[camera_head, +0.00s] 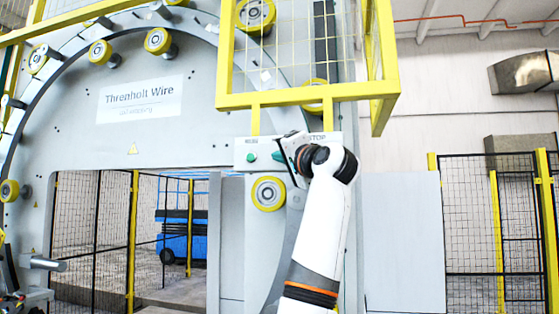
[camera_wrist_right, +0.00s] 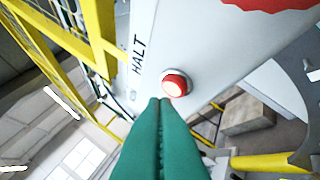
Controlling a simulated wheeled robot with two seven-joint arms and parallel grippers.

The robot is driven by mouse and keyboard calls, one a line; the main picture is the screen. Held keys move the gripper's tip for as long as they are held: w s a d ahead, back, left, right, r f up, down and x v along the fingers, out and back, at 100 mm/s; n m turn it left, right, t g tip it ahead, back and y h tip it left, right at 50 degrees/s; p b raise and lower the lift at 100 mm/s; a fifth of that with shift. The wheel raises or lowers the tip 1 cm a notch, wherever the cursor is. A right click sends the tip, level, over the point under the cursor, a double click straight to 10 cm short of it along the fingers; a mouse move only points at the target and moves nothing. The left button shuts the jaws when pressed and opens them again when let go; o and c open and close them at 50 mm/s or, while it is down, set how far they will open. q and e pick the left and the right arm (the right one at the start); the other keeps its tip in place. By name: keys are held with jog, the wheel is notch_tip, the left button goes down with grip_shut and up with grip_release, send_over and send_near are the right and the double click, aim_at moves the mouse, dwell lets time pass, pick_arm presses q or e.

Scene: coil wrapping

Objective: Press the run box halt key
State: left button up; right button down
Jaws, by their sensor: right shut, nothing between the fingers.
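The run box (camera_head: 241,145) is a pale box on the grey machine frame, below the yellow guard, with a green button (camera_head: 252,157) at its left. In the right wrist view, a round red key with a pale lit centre (camera_wrist_right: 175,85) sits in a light collar beside the printed word HALT. My right gripper (camera_wrist_right: 160,101) has its green fingers pressed together, tips just short of the key in the picture; contact cannot be told. In the head view, my right gripper (camera_head: 278,156) is in front of the box, and my arm hides part of it. My left gripper is not seen.
A yellow mesh guard (camera_head: 300,97) hangs above the box. A yellow roller (camera_head: 268,193) sits just below it. The large grey ring frame (camera_head: 140,130) has several more rollers. Black mesh fencing (camera_head: 490,220) stands at the right.

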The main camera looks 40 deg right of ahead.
jog(key=shift+a, duration=0.1)
jog(key=shift+s, duration=0.1)
jog(key=s+a+b, duration=0.2)
jog(key=s+a, duration=0.1)
jog(key=shift+s+a+b, duration=0.1)
jog(key=shift+a+b, duration=0.25)
jog(key=shift+a, duration=0.05)
dwell(0.4)
dwell(0.4)
